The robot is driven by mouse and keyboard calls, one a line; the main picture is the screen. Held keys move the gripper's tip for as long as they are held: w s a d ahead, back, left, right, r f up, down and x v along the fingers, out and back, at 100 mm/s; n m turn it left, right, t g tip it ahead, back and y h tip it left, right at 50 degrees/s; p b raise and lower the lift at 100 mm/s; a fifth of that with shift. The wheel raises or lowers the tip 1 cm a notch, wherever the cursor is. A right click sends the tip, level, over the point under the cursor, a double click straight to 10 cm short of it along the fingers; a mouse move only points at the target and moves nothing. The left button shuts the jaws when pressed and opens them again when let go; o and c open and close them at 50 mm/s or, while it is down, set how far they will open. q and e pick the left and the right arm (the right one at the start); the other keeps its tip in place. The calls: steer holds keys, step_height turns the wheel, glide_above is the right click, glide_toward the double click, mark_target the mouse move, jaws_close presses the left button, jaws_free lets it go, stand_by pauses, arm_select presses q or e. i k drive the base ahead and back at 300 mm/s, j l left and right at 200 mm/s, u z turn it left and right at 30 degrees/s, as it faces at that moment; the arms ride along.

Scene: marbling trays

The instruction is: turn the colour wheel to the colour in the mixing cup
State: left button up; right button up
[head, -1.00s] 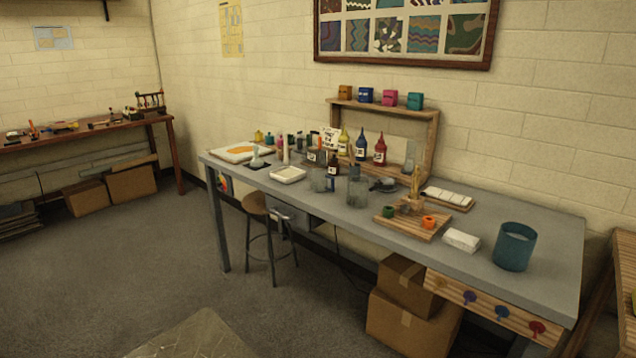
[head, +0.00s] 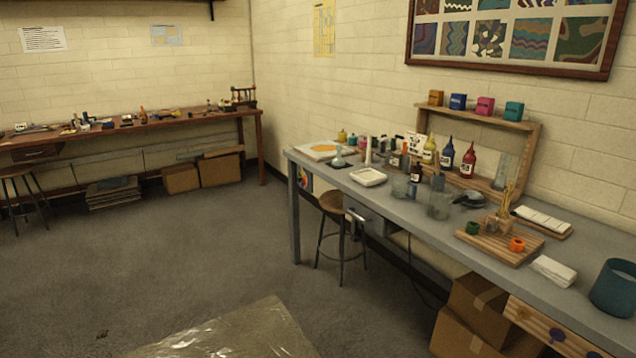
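A small multicoloured disc, apparently the colour wheel (head: 305,179), shows under the near-left corner of the grey workbench, beside its leg. It is small and partly cut off by the bench frame, so its setting cannot be read. Clear cups stand mid-bench: a larger one (head: 440,205) and a smaller one (head: 400,187). I cannot tell which vessel is the mixing cup or what colour it holds. Neither of my grippers is in view.
The grey workbench (head: 400,212) runs along the right wall. A stool (head: 335,205) stands against its front, and cardboard boxes (head: 472,305) sit beneath. A plastic sheet (head: 245,335) lies on the floor at the bottom. The grey floor (head: 180,240) left of the bench is open.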

mark_target(302, 178)
steer(key=i+j+z, duration=0.2)
steer(key=z, duration=0.2)
steer(key=i+j+z, duration=0.5)
steer(key=j, duration=0.2)
steer(key=i+j+z, duration=0.2)
steer(key=i+j, duration=0.15)
steer(key=j, duration=0.25)
steer(key=i+j, duration=0.2)
steer(key=j, duration=0.15)
steer(key=i+j, duration=0.15)
steer(key=j, duration=0.25)
steer(key=i+j, duration=0.2)
steer(key=j, duration=0.15)
steer(key=i+j+z, duration=0.1)
steer(key=j, duration=0.3)
steer(key=i+j, duration=0.25)
steer(key=j, duration=0.1)
